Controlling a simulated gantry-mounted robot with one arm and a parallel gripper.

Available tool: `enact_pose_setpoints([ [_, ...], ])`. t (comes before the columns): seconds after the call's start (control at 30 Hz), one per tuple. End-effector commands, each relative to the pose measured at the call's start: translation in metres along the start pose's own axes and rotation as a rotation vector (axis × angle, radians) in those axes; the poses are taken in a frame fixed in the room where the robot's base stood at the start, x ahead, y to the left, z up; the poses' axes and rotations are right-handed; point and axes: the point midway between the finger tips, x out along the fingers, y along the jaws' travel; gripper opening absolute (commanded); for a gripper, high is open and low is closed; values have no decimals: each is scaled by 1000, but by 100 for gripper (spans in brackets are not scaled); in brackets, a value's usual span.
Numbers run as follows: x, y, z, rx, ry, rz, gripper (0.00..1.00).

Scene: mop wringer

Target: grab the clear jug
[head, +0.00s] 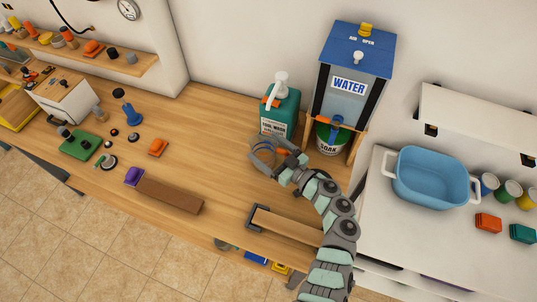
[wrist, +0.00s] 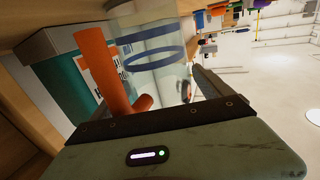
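The clear jug (wrist: 150,55) has blue rings and an orange handle (wrist: 105,75); it fills the upper middle of the wrist view. In the head view the jug (head: 264,158) is small and partly covered by my gripper (head: 264,156), in front of the green hand-wash bottle. My gripper is at the jug, with the orange handle close in front of its palm. One dark finger (wrist: 208,84) shows to the right, with a gap between it and the handle. The other finger is not clearly seen in the wrist view.
The green hand-wash bottle (head: 280,112) stands just behind the jug. A blue-topped water dispenser (head: 357,50) and a green soak tub (head: 331,137) are close on the right. A brown block (head: 170,194) lies left on the wooden counter. A blue basin (head: 431,176) stands further right.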

Motion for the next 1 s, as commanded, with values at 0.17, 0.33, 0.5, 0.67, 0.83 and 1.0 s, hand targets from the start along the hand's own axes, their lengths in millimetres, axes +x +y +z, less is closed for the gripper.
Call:
enact_pose_setpoints([
  [0.17, 0, 0, 0, 0, 0, 0, 74],
  [0.33, 0, 0, 0, 0, 0, 0, 60],
  [0.5, 0, 0, 0, 0, 0, 0, 46],
  [0.67, 0, 0, 0, 0, 0, 0, 33],
  [0.83, 0, 0, 0, 0, 0, 0, 26],
  [1.0, 0, 0, -4, -2, 0, 1, 26],
])
